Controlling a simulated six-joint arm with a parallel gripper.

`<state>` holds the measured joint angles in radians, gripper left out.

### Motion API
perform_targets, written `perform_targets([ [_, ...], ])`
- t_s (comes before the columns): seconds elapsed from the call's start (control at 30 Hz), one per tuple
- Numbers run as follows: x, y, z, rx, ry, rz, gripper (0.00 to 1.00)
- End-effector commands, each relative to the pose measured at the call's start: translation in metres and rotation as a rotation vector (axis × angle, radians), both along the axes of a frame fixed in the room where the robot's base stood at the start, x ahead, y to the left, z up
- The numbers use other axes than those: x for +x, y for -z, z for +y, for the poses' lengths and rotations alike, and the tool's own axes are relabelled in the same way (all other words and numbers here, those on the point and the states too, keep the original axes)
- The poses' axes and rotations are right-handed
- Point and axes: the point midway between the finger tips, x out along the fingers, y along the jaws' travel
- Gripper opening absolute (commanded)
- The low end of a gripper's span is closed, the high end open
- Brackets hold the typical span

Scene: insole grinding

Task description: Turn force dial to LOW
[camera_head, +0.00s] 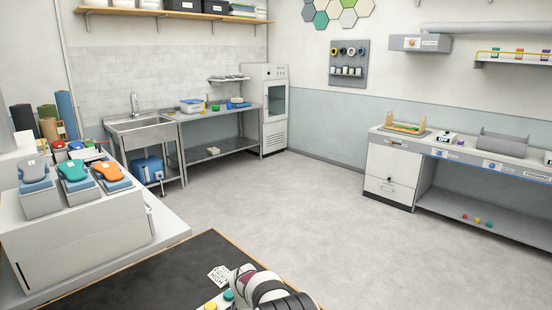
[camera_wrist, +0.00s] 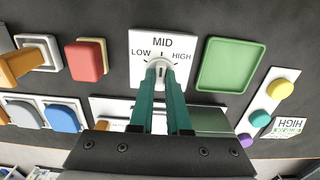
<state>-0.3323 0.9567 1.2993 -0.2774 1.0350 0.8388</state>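The force dial (camera_wrist: 162,63) is a round white knob on a white plate (camera_wrist: 138,42) marked LOW at left, MID at top and HIGH at right. It shows in the wrist view, upper middle. My gripper (camera_wrist: 160,72) has two teal fingers, one on each side of the dial's narrow grip, with only a small gap between them; they look shut on it. The fingers and the gripper line up roughly with the MID mark. The lower part of the dial is hidden behind the fingers. In the head view the dial is not visible.
Beside the plate are a red button (camera_wrist: 88,60) and a green pad (camera_wrist: 228,65). A blue rocker (camera_wrist: 60,116) and an orange lever (camera_wrist: 18,64) are at left. Yellow, teal and purple buttons (camera_wrist: 280,89) are at right. A HIGH card (camera_head: 219,276) lies on the dark table (camera_head: 150,282).

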Motion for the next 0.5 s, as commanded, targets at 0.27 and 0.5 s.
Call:
perform_targets([
  [0.27, -0.0001, 0.0, -0.0001, 0.0, -0.314, 0.0, 0.0],
  [0.5, -0.0001, 0.0, -0.0001, 0.0, -0.956, 0.0, 0.0],
])
